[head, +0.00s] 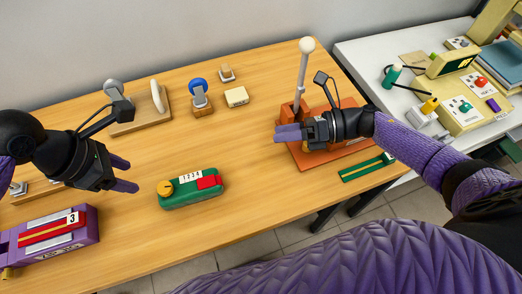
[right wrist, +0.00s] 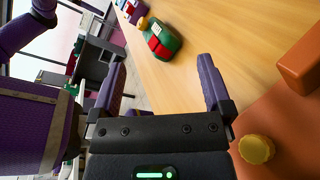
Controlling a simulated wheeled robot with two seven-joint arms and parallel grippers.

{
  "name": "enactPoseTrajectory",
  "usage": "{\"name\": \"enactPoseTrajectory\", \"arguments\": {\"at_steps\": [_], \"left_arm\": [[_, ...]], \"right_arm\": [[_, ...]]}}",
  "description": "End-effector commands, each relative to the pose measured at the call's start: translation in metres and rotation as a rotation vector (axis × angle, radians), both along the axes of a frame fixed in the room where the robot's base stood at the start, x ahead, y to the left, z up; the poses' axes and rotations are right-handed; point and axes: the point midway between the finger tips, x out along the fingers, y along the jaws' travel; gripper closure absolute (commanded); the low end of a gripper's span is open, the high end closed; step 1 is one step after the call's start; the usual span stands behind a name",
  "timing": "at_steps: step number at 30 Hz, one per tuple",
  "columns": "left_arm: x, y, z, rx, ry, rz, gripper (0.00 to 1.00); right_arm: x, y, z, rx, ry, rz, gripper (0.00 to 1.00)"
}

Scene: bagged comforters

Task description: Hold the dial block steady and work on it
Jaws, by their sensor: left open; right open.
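The dial block is a green block (head: 190,196) with a yellow dial at its left end, a white strip of numbers and a red piece at its right end. It lies near the front edge of the table, and it also shows in the right wrist view (right wrist: 172,43). My left gripper (head: 132,176) is open and empty, just left of the block and apart from it. My right gripper (head: 278,134) is open and empty over the orange base (head: 346,148), to the right of the block; its fingers also show in the right wrist view (right wrist: 162,78).
A purple box (head: 50,240) marked 3 sits at the front left. A tall lever with a white knob (head: 307,46) rises beside my right gripper. A flat green piece (head: 367,168) lies at the right edge. Small fixtures (head: 200,98) stand behind. The table's middle is clear.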

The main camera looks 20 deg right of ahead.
Motion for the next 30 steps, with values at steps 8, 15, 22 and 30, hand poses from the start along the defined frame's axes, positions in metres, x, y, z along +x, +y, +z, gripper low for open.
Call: {"name": "enactPoseTrajectory", "arguments": {"at_steps": [8, 15, 22, 30], "left_arm": [[0.0, 0.0, 0.0, 0.0, 0.0, 0.0, 0.41], [0.0, 0.0, 0.0, 0.0, 0.0, 0.0, 0.41], [0.0, 0.0, 0.0, 0.0, 0.0, 0.0, 0.41], [0.0, 0.0, 0.0, 0.0, 0.0, 0.0, 0.41]], "right_arm": [[-0.013, 0.067, -0.023, -0.298, -0.67, 0.455, 0.0], [-0.013, 0.105, -0.04, -0.317, -0.718, 0.487, 0.0], [-0.011, 0.147, -0.058, -0.321, -0.714, 0.484, 0.0], [-0.011, 0.16, -0.064, -0.324, -0.713, 0.484, 0.0]]}}
